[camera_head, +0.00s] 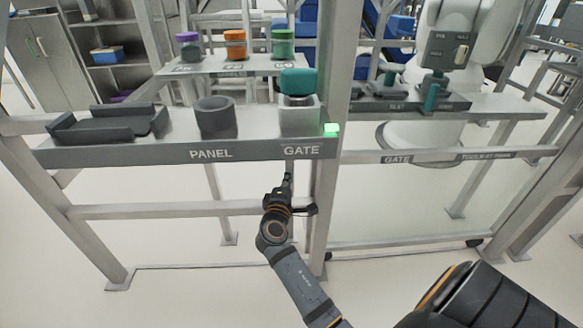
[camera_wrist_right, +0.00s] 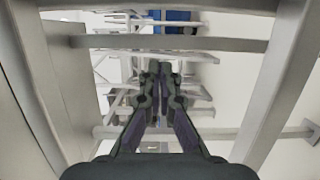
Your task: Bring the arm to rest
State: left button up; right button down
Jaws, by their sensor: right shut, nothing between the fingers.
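My right gripper (camera_head: 288,182) is in front of the shelf frame, below the shelf edge marked GATE. It points away from me toward the rack. In the right wrist view the gripper (camera_wrist_right: 158,72) has its fingertips together, with nothing seen between them. It appears apart from the objects on the shelf. My left gripper does not show in either view.
The shelf (camera_head: 90,155) holds a dark tray (camera_head: 108,124), a dark grey cup (camera_head: 215,118) and a grey block with a teal top (camera_head: 298,84). A green light (camera_head: 330,130) glows at its right end. A grey upright post (camera_head: 328,190) stands close right of my gripper. Open floor lies below.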

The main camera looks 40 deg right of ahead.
jog(key=shift+s+a, duration=0.15)
jog(key=shift+s, duration=0.1)
